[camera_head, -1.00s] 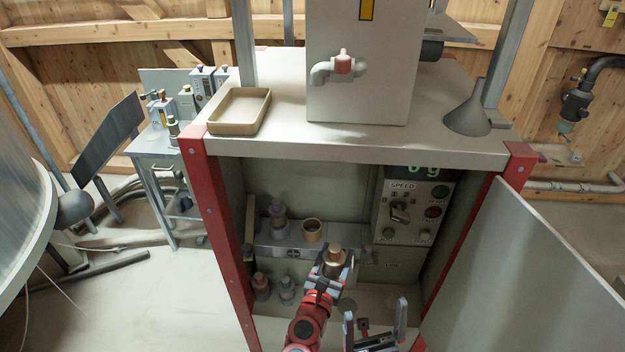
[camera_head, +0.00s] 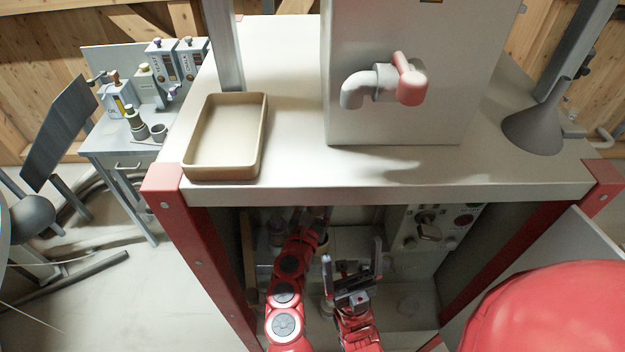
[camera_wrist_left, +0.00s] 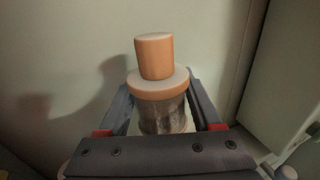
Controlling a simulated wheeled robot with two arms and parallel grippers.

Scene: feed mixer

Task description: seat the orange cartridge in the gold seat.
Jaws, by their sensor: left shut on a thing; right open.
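The orange cartridge (camera_wrist_left: 155,57) stands upright between the fingers of my left gripper (camera_wrist_left: 160,105) in the left wrist view. It has an orange knob, an orange collar and a clear-looking body below, and the fingers are shut on it. In the head view my left arm reaches up into the cabinet, and its gripper and the cartridge are hidden by the arm and the cabinet's top edge. The gold seat cannot be made out now. My right gripper (camera_head: 352,280) is open and empty, low in front of the cabinet opening.
The cabinet top (camera_head: 290,165) overhangs the opening. A beige tray (camera_head: 222,176) and a grey funnel (camera_head: 535,130) stand on it. The control panel (camera_head: 432,228) is inside at right. A door panel (camera_head: 570,250) stands open at right. A side table (camera_head: 125,145) is at left.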

